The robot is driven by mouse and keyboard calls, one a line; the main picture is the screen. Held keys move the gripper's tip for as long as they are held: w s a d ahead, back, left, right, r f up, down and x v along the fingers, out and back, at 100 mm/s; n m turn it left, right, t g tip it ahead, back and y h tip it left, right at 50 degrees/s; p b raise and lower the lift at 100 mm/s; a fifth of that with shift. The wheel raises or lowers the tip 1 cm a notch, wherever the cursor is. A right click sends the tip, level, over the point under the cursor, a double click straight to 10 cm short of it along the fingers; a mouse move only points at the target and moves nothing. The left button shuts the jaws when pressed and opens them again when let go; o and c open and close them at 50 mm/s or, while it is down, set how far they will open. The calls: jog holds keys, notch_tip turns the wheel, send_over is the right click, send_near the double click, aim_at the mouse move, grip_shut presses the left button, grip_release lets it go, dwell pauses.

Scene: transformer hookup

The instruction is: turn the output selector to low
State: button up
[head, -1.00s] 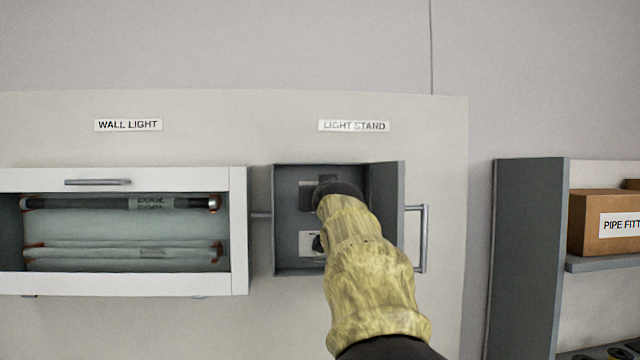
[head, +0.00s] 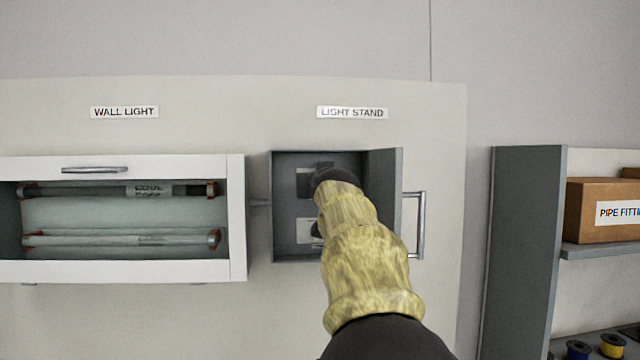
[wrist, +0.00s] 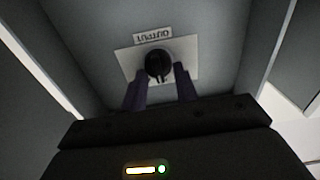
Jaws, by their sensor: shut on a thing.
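The output selector is a round black knob (wrist: 158,65) on a pale plate (wrist: 190,58) under an upside-down OUTPUT label (wrist: 153,36) in the wrist view. My gripper (wrist: 160,82) has a finger on each side of the knob and is shut on it. The knob's setting marks cannot be read.
The box's door (head: 384,200) stands open at the right, with a handle (head: 420,225) beyond it. A white wall light case (head: 238,215) with tubes is at the left. A grey shelf unit (head: 525,250) with a cardboard box (head: 600,208) stands at the right.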

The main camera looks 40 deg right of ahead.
jog(key=shift+n, duration=0.3)
jog(key=shift+w+a+f+n+b, duration=0.1)
jog(key=shift+a+n+b, duration=0.1)
jog(key=shift+n+b, duration=1.45)
jog(key=shift+w+a+f+n+b, duration=0.15)
jog(key=shift+n+b, duration=0.75)
jog(key=shift+n, duration=1.45)
jog(key=shift+r, duration=0.1)
jog(key=o, duration=1)
jog(key=shift+c, duration=0.2)
jog(key=shift+s, duration=0.1)
